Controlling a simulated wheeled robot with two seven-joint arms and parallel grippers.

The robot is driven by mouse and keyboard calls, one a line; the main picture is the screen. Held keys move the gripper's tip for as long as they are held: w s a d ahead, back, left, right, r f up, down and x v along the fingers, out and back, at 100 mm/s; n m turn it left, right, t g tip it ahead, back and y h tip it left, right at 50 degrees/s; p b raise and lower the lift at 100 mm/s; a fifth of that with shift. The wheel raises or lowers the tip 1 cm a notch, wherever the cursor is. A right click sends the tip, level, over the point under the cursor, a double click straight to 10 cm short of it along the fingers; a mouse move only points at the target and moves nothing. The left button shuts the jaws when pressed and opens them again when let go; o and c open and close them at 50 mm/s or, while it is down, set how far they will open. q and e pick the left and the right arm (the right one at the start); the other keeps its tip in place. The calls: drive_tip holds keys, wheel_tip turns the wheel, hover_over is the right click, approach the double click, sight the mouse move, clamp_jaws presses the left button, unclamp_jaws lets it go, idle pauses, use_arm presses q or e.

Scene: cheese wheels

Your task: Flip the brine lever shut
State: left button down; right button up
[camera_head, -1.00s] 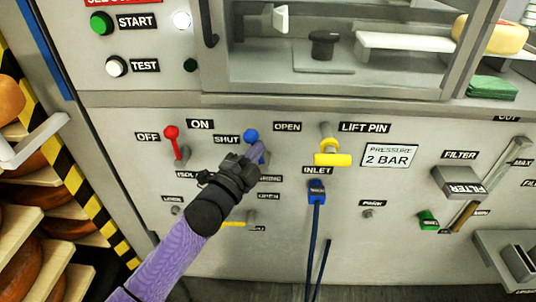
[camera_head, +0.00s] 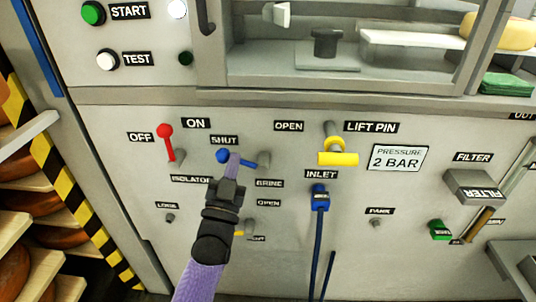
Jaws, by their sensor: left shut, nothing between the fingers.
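The brine lever has a blue knob (camera_head: 222,156) and a short blue arm that runs right to a pivot (camera_head: 263,160) above the BRINE label (camera_head: 269,184). The knob points left, just under the SHUT label (camera_head: 225,141); the OPEN label (camera_head: 289,127) is to the upper right. My left gripper (camera_head: 233,164) comes up from below with its fingers shut and empty. Its tips are at the lever arm, just right of the knob; I cannot tell whether they touch. My right gripper is not in view.
A red isolator lever (camera_head: 165,133) stands to the left. A yellow lift pin handle (camera_head: 338,158) and a blue inlet plug (camera_head: 320,199) with hanging cables are to the right. A glass-fronted chamber is above. Shelves of cheese wheels stand at far left.

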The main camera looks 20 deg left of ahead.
use_arm(q)
drive_tip(key=n+y, duration=0.1)
drive_tip(key=n, duration=0.1)
drive_tip(key=f+n+y, duration=0.1)
drive_tip(key=n, duration=0.1)
drive_tip(key=n+y, duration=0.1)
drive_tip(key=y, duration=0.1)
drive_tip(key=shift+a+f+n+b, duration=0.3)
drive_tip(key=shift+f+n+b, duration=0.1)
drive_tip(key=shift+g, duration=0.4)
drive_tip(key=shift+n, duration=0.3)
drive_tip(key=r+p, duration=0.3)
drive_tip(key=r, duration=0.1)
drive_tip(key=shift+s+r, duration=0.1)
drive_tip(key=shift+s, duration=0.2)
drive_tip(key=p+v, duration=0.2)
drive_tip(key=v, duration=0.8)
drive_tip(key=shift+f, duration=0.25)
drive_tip(key=shift+s, duration=0.15)
